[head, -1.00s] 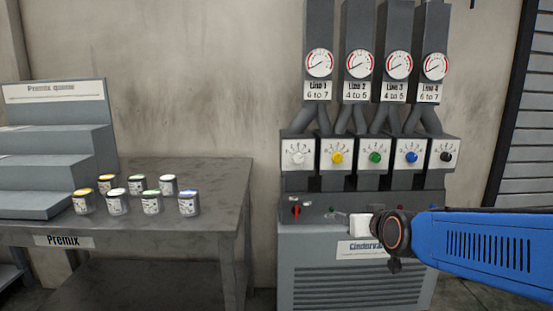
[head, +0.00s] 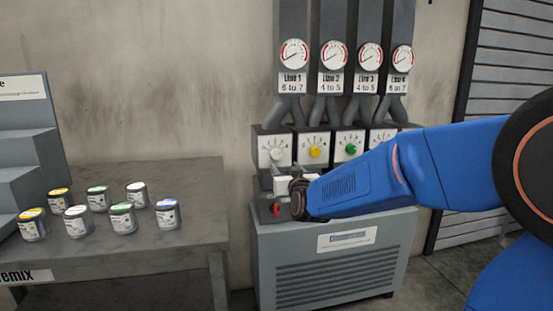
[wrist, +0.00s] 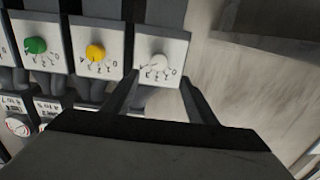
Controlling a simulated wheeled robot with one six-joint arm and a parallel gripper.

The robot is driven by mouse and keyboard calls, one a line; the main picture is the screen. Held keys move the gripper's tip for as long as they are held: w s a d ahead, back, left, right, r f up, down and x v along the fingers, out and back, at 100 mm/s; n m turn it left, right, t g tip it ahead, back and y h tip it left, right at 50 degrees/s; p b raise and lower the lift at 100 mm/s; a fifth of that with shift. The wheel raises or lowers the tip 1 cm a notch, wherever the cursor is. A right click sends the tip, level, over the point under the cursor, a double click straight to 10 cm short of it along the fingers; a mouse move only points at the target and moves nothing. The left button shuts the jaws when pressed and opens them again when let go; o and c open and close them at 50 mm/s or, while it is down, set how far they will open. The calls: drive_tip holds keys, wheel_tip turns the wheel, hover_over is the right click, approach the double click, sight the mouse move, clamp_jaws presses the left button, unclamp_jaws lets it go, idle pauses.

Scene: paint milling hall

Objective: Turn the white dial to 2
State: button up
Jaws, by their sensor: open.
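The white dial (head: 277,154) is a small round knob on the leftmost white numbered plate of the machine. In the wrist view, which is upside down, the white dial (wrist: 158,63) shows with numbers printed around it; its pointer is too small to read. My gripper (wrist: 159,80) is open, with one finger on either side of the dial's plate in that view. It is empty and appears apart from the dial. In the head view my gripper (head: 279,184) is just below and in front of the dial, its fingers hard to make out.
The yellow dial (head: 315,151) and green dial (head: 350,149) sit to the right; my arm hides the dials beyond. A red switch (head: 276,210) stands on the ledge below. Gauges (head: 294,53) are above. A table (head: 190,180) with several paint cans is at left.

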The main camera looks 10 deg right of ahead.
sight(277, 156)
drive_tip(key=w, duration=1.2)
drive_tip(key=shift+w, duration=0.2)
drive_tip(key=shift+c, duration=0.7)
drive_tip(key=c, duration=0.9)
